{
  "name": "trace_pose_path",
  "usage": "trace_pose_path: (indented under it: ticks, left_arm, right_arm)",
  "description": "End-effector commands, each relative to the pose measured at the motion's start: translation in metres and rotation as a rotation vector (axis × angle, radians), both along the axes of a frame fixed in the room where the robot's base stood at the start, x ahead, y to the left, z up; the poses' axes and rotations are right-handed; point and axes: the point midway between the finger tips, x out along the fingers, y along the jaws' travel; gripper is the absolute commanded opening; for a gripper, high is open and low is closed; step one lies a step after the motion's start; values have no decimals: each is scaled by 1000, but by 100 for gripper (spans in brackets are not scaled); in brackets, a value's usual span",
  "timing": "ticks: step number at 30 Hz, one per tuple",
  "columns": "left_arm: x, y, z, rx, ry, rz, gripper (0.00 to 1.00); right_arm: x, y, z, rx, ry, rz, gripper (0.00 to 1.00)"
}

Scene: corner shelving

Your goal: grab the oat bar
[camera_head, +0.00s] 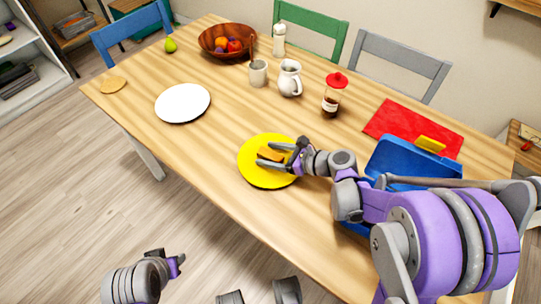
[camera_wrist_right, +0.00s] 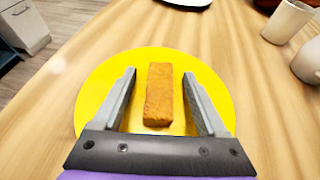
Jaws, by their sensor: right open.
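The oat bar (camera_wrist_right: 159,92) is a brown-orange rectangular block lying on a yellow plate (camera_wrist_right: 105,88). In the right wrist view it sits between the two fingers of my right gripper (camera_wrist_right: 160,85), with a gap on each side. In the head view the oat bar (camera_head: 271,154) is partly hidden by my right gripper (camera_head: 271,155), which is open over the yellow plate (camera_head: 252,177). My left gripper (camera_head: 178,262) is low at the bottom left, off the table; its jaw state is unclear.
A blue container (camera_head: 400,160) stands right of the plate, partly behind my right arm. The table between the plates is clear.

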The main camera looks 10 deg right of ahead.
Motion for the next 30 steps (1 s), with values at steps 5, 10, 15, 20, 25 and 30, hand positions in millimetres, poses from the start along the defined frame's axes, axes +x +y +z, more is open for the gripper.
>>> trace_pose_path:
  ticks: [5, 10, 15, 20, 25, 30]
  left_arm:
    - [0, 0, 0, 0, 0, 0, 41]
    - [0, 0, 0, 0, 0, 0, 41]
    - [0, 0, 0, 0, 0, 0, 41]
    - [0, 0, 1, 0, 0, 0, 41]
    - [0, 0, 8, 0, -3, 0, 41]
    - [0, 0, 20, 0, -7, 0, 41]
  right_arm:
    - [0, 0, 0, 0, 0, 0, 61]
    - [0, 0, 0, 0, 0, 0, 30]
    - [0, -1, 0, 0, 0, 0, 26]
    - [-1, 0, 2, 0, 0, 0, 26]
    - [-1, 0, 23, 1, -1, 0, 26]
    - [-1, 0, 60, 1, -1, 0, 26]
